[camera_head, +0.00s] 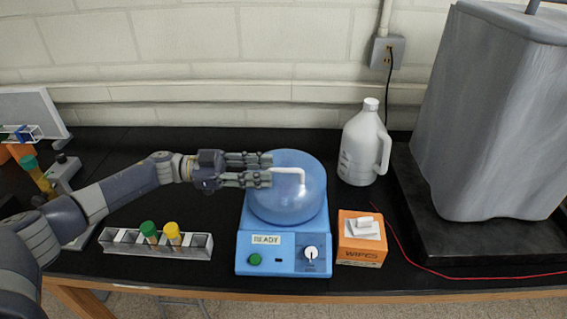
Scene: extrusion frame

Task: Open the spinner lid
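The spinner (285,243) is a blue box on the bench with a READY label, a green button and a white dial. Its rounded translucent blue lid (290,205) is down on top. A white bar handle (290,171) sits on the lid. My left gripper (265,169) reaches in from the left over the lid. Its two fingers are apart, with a gap between them, at the left end of the handle. I cannot tell whether either finger touches the handle. My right gripper is not in view.
A tube rack (150,247) with green- and yellow-capped tubes stands left of the spinner, below my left arm. An orange wipes box (362,250) is close on the right. A white jug (361,148) stands behind right. A large grey covered thing (490,120) fills the far right.

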